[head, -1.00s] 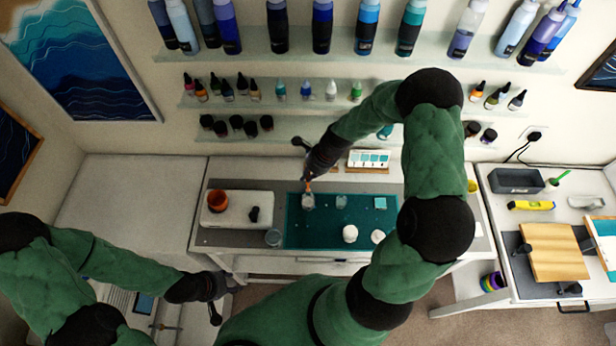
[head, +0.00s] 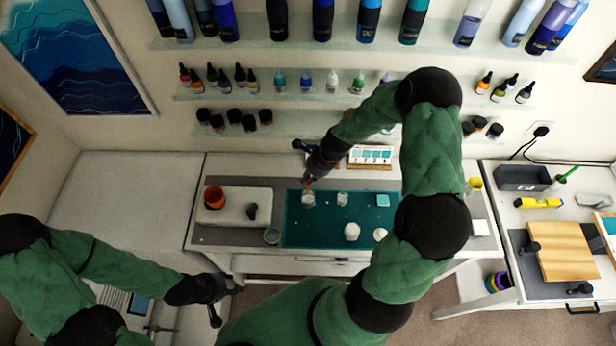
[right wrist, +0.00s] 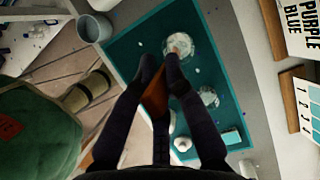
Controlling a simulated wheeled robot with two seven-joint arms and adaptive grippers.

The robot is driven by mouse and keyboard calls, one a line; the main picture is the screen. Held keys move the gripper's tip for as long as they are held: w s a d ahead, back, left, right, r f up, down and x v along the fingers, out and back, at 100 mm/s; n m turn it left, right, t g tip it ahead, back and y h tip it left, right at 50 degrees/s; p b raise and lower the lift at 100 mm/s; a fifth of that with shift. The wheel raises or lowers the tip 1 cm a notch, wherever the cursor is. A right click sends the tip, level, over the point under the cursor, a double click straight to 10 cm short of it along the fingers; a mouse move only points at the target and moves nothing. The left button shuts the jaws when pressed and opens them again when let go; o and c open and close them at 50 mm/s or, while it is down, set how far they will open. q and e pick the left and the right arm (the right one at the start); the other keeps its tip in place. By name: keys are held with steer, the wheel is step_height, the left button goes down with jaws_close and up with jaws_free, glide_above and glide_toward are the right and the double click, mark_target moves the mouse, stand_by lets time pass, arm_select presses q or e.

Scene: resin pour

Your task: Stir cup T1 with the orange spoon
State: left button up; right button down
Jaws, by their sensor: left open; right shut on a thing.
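My right gripper (head: 309,181) is shut on the orange spoon (right wrist: 155,98) and points down over a clear cup (head: 308,199) near the left end of the teal mat. In the right wrist view the spoon's lower end reaches into this cup (right wrist: 177,43), which holds pale contents. I cannot read a label to confirm it is T1. A second clear cup (head: 342,199) stands to its right on the mat. My left gripper (head: 236,290) is open and empty, low in front of the table's left part.
The teal mat (head: 330,236) also bears white lumps or pots (head: 352,231) and a small teal square (head: 383,200). A grey cup (head: 272,236) stands at its left edge. An orange cup (head: 214,198) sits on a pale block further left. Bottle shelves line the wall behind.

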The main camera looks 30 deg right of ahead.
mark_target(309, 193)
steer(key=shift+f+b, duration=2.25)
steer(key=shift+f, duration=1.5)
steer(key=shift+d, duration=0.15)
